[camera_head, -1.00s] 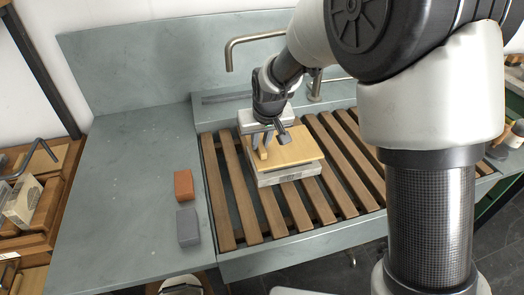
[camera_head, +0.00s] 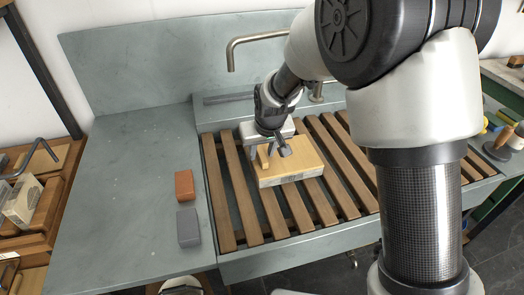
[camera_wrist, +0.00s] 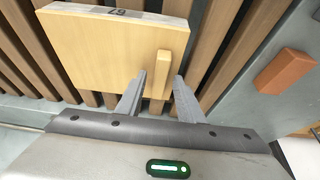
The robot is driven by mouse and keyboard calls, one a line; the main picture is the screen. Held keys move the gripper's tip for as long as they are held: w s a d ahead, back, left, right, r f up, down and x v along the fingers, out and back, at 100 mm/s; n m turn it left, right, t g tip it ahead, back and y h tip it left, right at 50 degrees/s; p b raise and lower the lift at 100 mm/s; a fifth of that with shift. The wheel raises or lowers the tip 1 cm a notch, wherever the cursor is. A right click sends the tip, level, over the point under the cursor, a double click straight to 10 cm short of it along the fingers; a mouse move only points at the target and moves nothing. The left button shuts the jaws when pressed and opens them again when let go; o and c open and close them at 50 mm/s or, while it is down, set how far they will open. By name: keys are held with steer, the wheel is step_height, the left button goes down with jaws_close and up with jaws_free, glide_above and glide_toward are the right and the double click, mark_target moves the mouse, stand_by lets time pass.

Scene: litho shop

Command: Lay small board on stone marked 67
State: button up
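The small board (camera_head: 300,155), a flat yellow wooden piece with a short raised batten (camera_wrist: 160,75), lies on the pale stone (camera_head: 292,178), covering nearly all its top. The stone's side edge (camera_wrist: 90,9) shows in the wrist view with a label reading 67, upside down. The board's edges look about in line with the stone's. My gripper (camera_head: 269,148) is over the board's left part. In the wrist view its two fingers (camera_wrist: 160,78) stand apart on either side of the batten, with small gaps showing.
The stone rests on a wooden slatted rack (camera_head: 240,190) over a grey sink. A tap (camera_head: 250,40) arches behind. A red-brown block (camera_head: 184,185) and a grey block (camera_head: 188,228) lie on the counter (camera_head: 130,200) at left, which is otherwise clear.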

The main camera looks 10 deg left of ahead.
steer(key=shift+s+r, duration=0.1)
steer(key=shift+r, duration=0.55)
steer(key=p+v, duration=0.2)
steer(key=v, duration=0.9)
steer(key=s+d+r+m, duration=0.1)
steer(key=s+d+r, duration=0.25)
steer(key=d, duration=0.25)
steer(key=s+d+r+m, duration=0.1)
steer(key=s+d+r, duration=0.2)
steer(key=d+r, duration=0.3)
steer(key=s+d+m+t+h, duration=0.1)
steer(key=s+d+m+h, duration=0.1)
steer(key=s+d, duration=0.9)
steer(key=s+r+m, duration=0.1)
steer(key=s, duration=0.2)
steer(key=shift+s+d, duration=0.15)
steer(key=shift+s, duration=0.15)
